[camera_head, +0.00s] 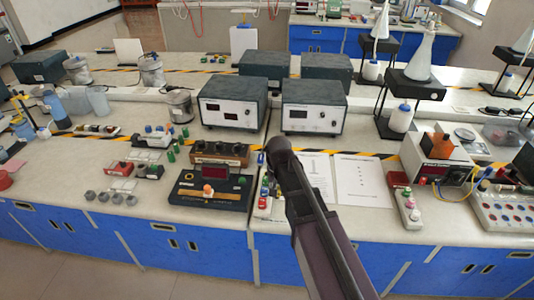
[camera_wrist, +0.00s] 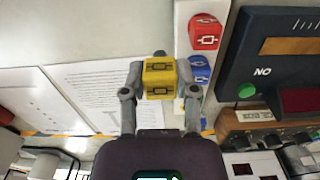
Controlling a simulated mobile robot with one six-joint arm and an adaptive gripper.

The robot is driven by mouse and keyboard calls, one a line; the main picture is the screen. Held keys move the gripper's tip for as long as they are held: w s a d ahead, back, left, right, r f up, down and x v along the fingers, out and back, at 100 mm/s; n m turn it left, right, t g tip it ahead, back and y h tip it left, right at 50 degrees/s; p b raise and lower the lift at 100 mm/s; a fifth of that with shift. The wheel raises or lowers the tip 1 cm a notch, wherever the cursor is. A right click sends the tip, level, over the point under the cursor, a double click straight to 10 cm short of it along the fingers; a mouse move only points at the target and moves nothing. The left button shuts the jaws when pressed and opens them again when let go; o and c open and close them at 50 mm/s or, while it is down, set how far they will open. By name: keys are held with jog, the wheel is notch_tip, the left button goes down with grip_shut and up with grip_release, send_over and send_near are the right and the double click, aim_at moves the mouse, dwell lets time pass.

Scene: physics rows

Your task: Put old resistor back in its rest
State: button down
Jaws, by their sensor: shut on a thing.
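My gripper (camera_wrist: 159,84) is shut on a yellow block (camera_wrist: 159,68) marked with a dark resistor symbol, seen in the wrist view. The block sits between both fingertips. To its right lies a white strip (camera_wrist: 182,18), bearing a red block (camera_wrist: 204,32) and a blue block (camera_wrist: 199,68) with like symbols, and a green one partly hidden by the right finger. The held block appears beside the strip's left edge; its height above the table is unclear. In the head view my arm hides the gripper's tips and the held block.
A dark instrument (camera_head: 210,190) with a red display stands left of the strip. Printed sheets (camera_head: 362,180) lie to the right. Two boxed meters (camera_head: 232,110) (camera_head: 314,106) stand behind. The bench's front edge is near.

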jog(key=shift+a, duration=0.15)
jog(key=shift+w+a+r, duration=0.1)
jog(key=shift+w, duration=0.05)
jog(key=w+a+r+p, duration=0.1)
jog(key=w+a, duration=0.1)
jog(key=w, duration=0.5)
jog(key=w+a+r+p, duration=0.1)
jog(key=w+r+p, duration=0.1)
jog(key=w, duration=0.6)
jog(key=shift+a, duration=0.4)
jog(key=shift+f, duration=0.1)
jog(key=shift+f+b, duration=2.95)
jog(key=shift+b, duration=0.05)
jog(key=shift+f+b, duration=1.2)
dwell(0.4)
jog(key=shift+c, duration=1.5)
grip_release()
